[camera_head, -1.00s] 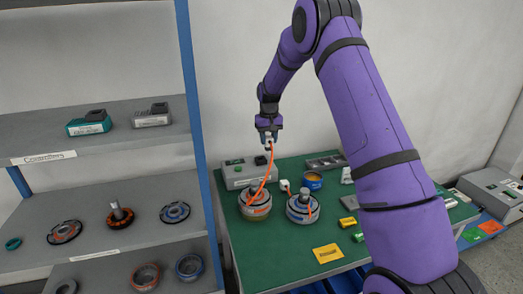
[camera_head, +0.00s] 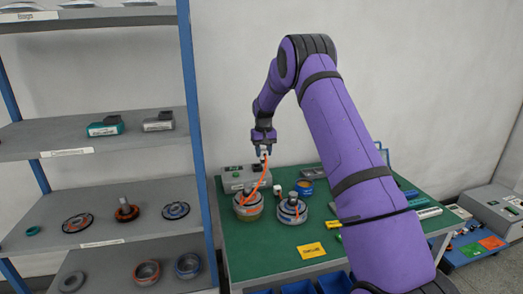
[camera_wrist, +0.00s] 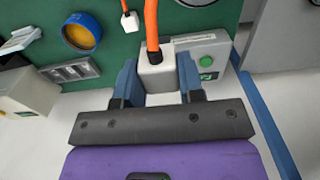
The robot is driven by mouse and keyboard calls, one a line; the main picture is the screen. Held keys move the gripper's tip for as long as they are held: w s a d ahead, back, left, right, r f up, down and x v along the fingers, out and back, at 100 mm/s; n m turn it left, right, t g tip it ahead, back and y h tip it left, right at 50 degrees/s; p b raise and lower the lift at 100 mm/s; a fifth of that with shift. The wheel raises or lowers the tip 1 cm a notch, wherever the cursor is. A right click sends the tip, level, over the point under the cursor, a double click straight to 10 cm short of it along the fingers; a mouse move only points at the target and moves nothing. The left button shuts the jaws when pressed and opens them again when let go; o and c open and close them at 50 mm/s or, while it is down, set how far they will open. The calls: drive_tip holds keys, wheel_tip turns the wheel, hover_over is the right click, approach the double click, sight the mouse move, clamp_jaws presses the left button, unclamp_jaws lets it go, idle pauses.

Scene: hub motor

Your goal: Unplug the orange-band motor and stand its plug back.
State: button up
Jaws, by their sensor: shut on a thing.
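My gripper (camera_head: 263,149) is shut on a white plug (camera_wrist: 157,80) with an orange cable (camera_wrist: 152,25). It holds the plug in the air above the back of the green bench. The orange cable (camera_head: 258,184) runs down to the orange-band motor (camera_head: 248,212) at the bench's left side. A grey box (camera_head: 236,181) with a green button stands behind that motor, below my gripper. The box also shows in the wrist view (camera_wrist: 214,49), beyond the right finger. The plug's lower end is hidden in the head view.
A second motor (camera_head: 292,212) stands to the right, with another white plug (camera_head: 278,190) behind it. A blue-rimmed round container (camera_head: 307,187) is farther right. A yellow card (camera_head: 311,250) lies in front on the green bench (camera_head: 270,262). A shelf rack (camera_head: 188,130) borders the left.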

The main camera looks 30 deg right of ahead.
drive_tip(key=s+a, duration=0.3)
drive_tip(key=s, duration=0.9)
drive_tip(key=s+a, duration=0.4)
drive_tip(key=s, duration=0.8)
drive_tip(key=shift+w+d+f, duration=0.1)
drive_tip(key=shift+d+f, duration=0.05)
drive_tip(key=shift+f, duration=4.55)
drive_tip(key=shift+d+f, duration=0.15)
drive_tip(key=shift+f, duration=4.55)
drive_tip(key=shift+f, duration=0.1)
drive_tip(key=shift+f, duration=0.65)
drive_tip(key=shift+f, duration=0.55)
drive_tip(key=shift+f, duration=0.25)
